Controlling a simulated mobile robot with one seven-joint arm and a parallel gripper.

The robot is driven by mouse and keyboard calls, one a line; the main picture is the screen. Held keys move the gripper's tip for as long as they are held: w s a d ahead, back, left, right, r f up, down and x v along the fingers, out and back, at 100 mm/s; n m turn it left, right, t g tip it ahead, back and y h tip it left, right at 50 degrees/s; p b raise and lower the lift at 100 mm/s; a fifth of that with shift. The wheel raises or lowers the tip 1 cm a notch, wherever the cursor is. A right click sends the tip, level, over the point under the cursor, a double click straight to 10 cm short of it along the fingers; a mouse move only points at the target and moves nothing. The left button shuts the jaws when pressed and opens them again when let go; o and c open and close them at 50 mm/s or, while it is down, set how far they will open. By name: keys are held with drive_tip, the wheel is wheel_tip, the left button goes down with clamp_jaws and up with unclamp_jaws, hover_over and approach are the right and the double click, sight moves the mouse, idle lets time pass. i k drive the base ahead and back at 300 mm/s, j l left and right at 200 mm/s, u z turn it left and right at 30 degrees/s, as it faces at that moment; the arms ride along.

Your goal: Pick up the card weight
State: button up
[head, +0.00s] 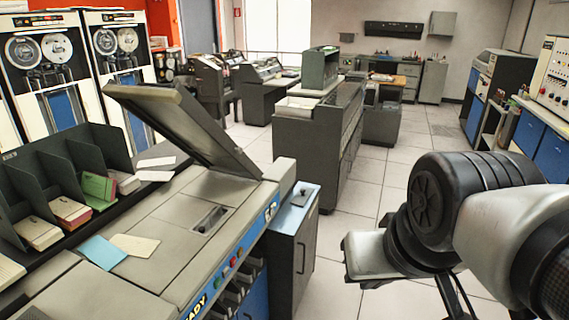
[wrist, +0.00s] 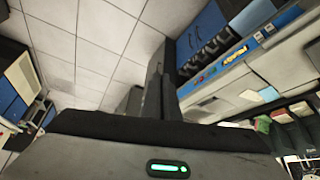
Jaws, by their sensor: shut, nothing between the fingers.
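A small dark block (head: 301,196), which may be the card weight, lies on the blue-topped cabinet at the end of the card machine in the head view. I cannot tell for sure that it is the weight, and I cannot make it out in the wrist view. My gripper (wrist: 158,82) is shut and empty in the wrist view, its dark fingers together. It is away from the card machine, with floor and cabinets behind it. In the head view my arm fills the lower right, apart from the block, and the fingertips cannot be made out.
The card machine (head: 160,215) has its lid (head: 185,125) raised and a small recess in its top. Card stacks (head: 72,212) stand in dark slots at left, with loose cards (head: 135,245) nearby. Open tiled floor (head: 345,235) lies between machine and arm. A grey machine (head: 310,140) stands beyond.

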sight(301, 197)
drive_tip(key=k, duration=0.55)
drive_tip(key=k+u, duration=0.1)
drive_tip(key=u, duration=1.3)
drive_tip(key=i+l+u, duration=0.1)
drive_tip(key=l+u, duration=0.2)
drive_tip(key=u, duration=0.15)
drive_tip(key=l+u, duration=0.4)
drive_tip(key=i+l, duration=0.1)
drive_tip(key=l, duration=2.7)
drive_tip(key=i+l, duration=0.15)
drive_tip(key=l, duration=2.6)
drive_tip(key=i, duration=0.05)
